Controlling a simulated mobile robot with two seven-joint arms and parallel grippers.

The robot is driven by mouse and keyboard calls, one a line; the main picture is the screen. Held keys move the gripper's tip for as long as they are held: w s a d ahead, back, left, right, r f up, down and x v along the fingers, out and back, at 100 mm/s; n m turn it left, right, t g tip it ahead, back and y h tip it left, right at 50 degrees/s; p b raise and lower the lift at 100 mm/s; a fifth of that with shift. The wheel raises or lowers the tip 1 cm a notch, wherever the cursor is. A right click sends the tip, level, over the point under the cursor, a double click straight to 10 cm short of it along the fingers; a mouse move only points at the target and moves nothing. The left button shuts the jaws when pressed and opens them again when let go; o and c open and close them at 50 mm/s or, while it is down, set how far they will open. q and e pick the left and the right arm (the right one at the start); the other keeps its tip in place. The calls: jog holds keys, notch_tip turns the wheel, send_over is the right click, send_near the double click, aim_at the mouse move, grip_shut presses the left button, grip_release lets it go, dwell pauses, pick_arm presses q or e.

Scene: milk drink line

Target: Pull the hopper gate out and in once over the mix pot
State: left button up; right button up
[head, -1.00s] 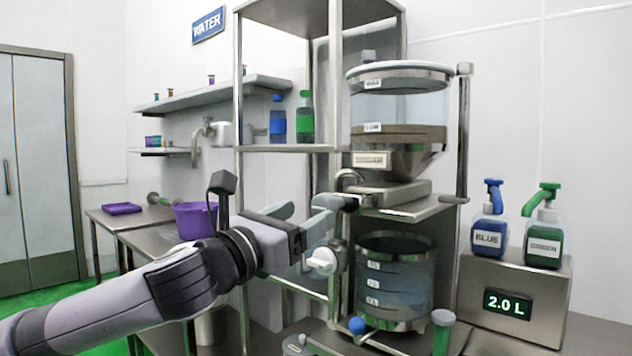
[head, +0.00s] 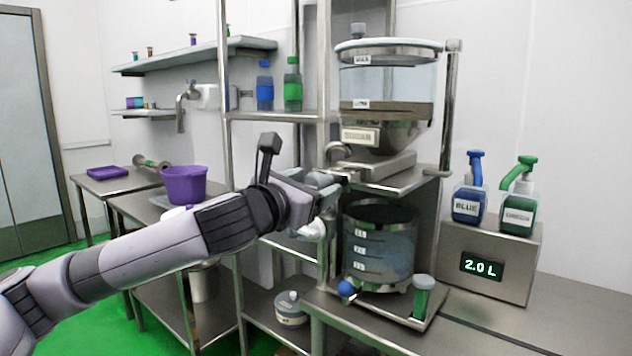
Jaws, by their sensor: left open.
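The hopper (head: 386,88) is a clear drum with brown contents low in it and a metal cone labelled sugar below. The gate (head: 375,166) is a flat metal slide block under the cone, with a curved handle (head: 338,152) at its left. The mix pot (head: 379,246), clear with level marks, stands beneath the gate shelf. My left gripper (head: 334,182) is open at the left end of the gate, near the handle. Its fingers are partly hidden by its own body, and I cannot tell whether they touch the handle. My right gripper is not in view.
A blue ball-topped item (head: 347,289) and a green-filled tube (head: 422,297) stand at the pot's front. Blue (head: 469,190) and green (head: 518,198) pump bottles stand on a box (head: 487,258) reading 2.0 L. A shelf post (head: 323,100) rises close behind my left gripper.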

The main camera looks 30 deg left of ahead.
pick_arm(q)
jog(key=shift+w, duration=0.85)
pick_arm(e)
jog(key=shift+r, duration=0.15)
